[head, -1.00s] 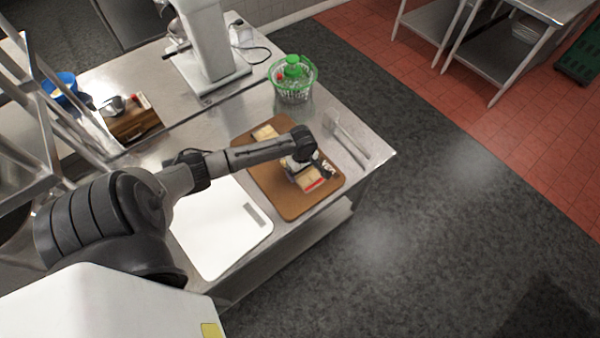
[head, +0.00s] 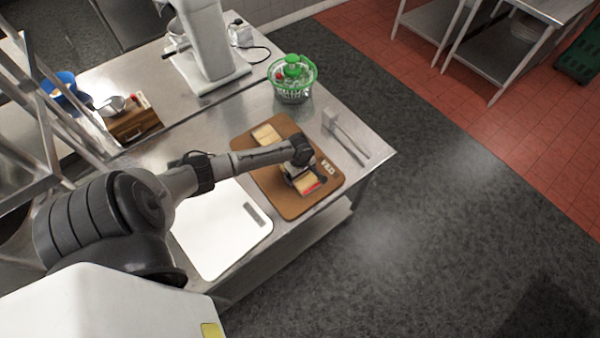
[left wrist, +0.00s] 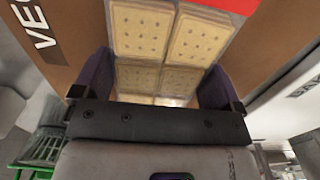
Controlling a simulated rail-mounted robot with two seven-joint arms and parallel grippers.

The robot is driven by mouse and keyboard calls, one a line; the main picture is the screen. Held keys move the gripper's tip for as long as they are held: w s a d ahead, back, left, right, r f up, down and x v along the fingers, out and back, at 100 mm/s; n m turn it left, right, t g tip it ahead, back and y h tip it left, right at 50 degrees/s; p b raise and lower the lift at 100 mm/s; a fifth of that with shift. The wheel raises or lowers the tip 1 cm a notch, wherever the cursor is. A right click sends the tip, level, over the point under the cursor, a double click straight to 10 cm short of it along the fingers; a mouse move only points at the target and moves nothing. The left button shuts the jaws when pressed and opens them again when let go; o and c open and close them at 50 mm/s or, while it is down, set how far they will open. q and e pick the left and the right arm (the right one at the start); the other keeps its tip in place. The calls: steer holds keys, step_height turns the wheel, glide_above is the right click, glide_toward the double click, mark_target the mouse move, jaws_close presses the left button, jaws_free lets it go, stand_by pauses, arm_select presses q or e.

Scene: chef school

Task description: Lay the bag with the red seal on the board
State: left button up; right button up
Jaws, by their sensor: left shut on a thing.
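The bag with the red seal (head: 310,187) shows pale square pieces and a red strip at one end. It is over the near part of the brown board (head: 292,208); whether it touches the board I cannot tell. My left gripper (head: 298,174) is shut on the bag and hides part of it. In the left wrist view the bag (left wrist: 158,45) sits between my two gripper fingers (left wrist: 158,88), with the red seal at the top right and the brown board (left wrist: 75,20) behind it. My right gripper is not in view.
Another pale packet (head: 265,134) lies on the far end of the brown board. A white board (head: 218,235) lies beside it. The counter edge is close on the right.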

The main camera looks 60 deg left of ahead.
arm_select(q)
steer(key=o, duration=0.6)
steer(key=shift+o, duration=0.2)
step_height(320, 180, up, 11)
steer(key=s+d+f+m+t, duration=0.1)
steer(key=s+d+m, duration=0.3)
steer(key=d+m, duration=0.3)
steer(key=s+d+f+m, duration=0.2)
steer(key=s+d+m, duration=0.25)
steer(key=d, duration=0.45)
steer(key=s+d+r+m+t, duration=0.2)
steer(key=s+d+r+m, duration=0.5)
steer(key=s+d+m, duration=0.2)
steer(key=shift+s+r+m+t+p, duration=0.3)
steer(key=shift+s+r+m+p, duration=0.15)
steer(key=shift+m, duration=0.2)
steer(key=shift+f, duration=0.1)
